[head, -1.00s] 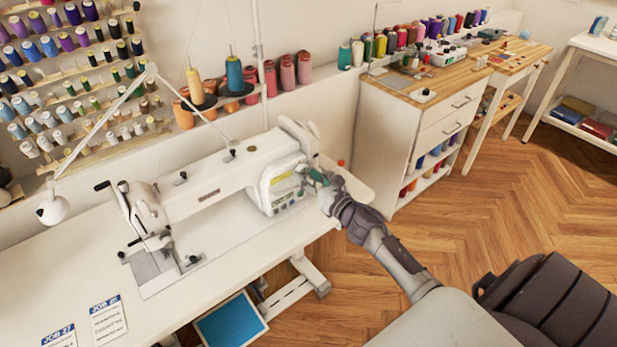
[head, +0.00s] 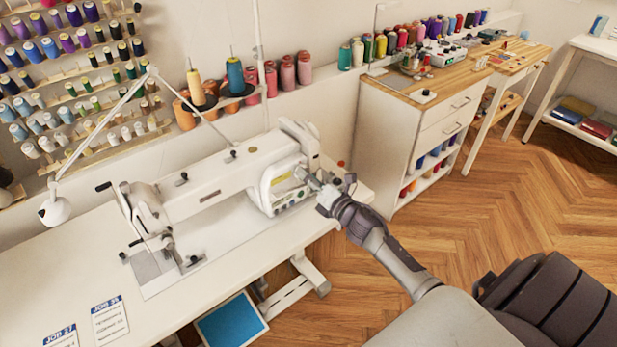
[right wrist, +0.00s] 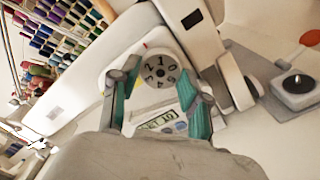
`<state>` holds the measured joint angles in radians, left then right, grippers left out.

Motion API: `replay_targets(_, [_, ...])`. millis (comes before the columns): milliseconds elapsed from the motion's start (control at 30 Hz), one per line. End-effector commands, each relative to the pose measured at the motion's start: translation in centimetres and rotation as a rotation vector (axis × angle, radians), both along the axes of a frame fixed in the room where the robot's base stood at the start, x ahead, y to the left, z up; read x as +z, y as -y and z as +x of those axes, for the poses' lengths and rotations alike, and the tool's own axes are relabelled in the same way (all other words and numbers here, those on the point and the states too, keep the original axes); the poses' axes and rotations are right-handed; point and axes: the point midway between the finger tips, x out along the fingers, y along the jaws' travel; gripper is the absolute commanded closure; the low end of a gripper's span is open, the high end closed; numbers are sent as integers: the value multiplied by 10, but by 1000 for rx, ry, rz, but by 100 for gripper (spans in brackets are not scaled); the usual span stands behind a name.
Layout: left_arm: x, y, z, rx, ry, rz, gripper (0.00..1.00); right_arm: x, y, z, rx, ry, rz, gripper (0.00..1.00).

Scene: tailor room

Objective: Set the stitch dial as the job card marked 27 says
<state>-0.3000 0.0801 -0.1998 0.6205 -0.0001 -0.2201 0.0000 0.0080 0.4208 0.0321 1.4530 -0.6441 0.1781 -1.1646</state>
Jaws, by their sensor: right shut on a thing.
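The white sewing machine (head: 210,182) stands on the white table. Its round grey stitch dial (right wrist: 158,68) carries digits, with 2, 1 and 0 along the upper part; a small red mark sits on the housing by its upper left rim. My right gripper (head: 318,182) is at the machine's right end, its teal-padded fingers on either side of the dial, shut on it. The job card marked 27 (head: 62,339) lies at the table's lower left, cut off by the picture's edge; its smaller text is unreadable. Another job card (head: 110,318) lies beside it. My left gripper is out of view.
A small display (right wrist: 157,121) is below the dial. A grey box with a black knob (right wrist: 298,84) stands to the right in the wrist view. Thread cones (head: 287,72) line the wall behind. A wooden-topped cabinet (head: 420,130) stands right of the table.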

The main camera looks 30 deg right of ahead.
Motion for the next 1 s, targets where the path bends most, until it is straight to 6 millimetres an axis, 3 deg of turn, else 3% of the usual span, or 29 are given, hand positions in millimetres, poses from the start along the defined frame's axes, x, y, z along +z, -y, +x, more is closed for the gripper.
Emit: replay_targets(1000, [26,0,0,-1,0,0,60,1,0,0,-1,-78,961,89])
